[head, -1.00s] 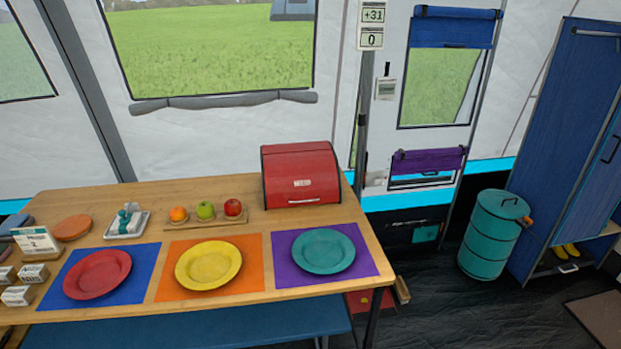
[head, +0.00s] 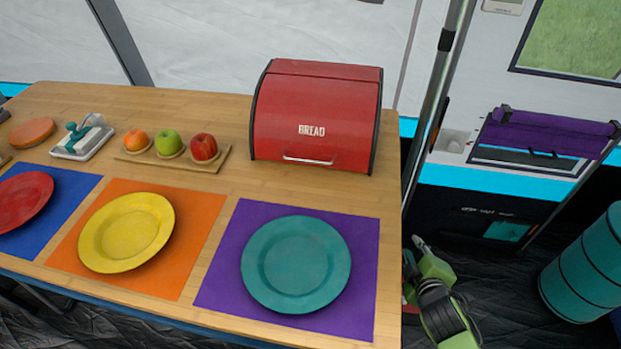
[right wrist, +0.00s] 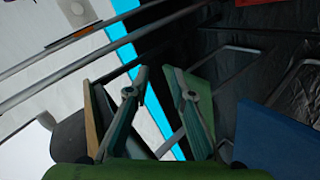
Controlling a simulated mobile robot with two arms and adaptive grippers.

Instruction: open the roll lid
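The red bread box (head: 268,118) stands at the back right of the wooden table. Its curved red roll lid (head: 305,110), marked "BREAD", is down and closed. A pale bar handle (head: 307,160) runs along the lid's lower front edge. My right gripper (head: 416,254) is beyond the table's right edge, lower right of the box and apart from it. In the right wrist view its two green fingers (right wrist: 157,75) stand apart with nothing held between them. My left gripper is in neither current view.
A teal plate (head: 296,264) on a purple mat (head: 362,300) lies in front of the box. A wooden fruit tray (head: 222,158) stands left of it. A tent pole (head: 436,100) rises just right of the table. Bare table lies between handle and mat.

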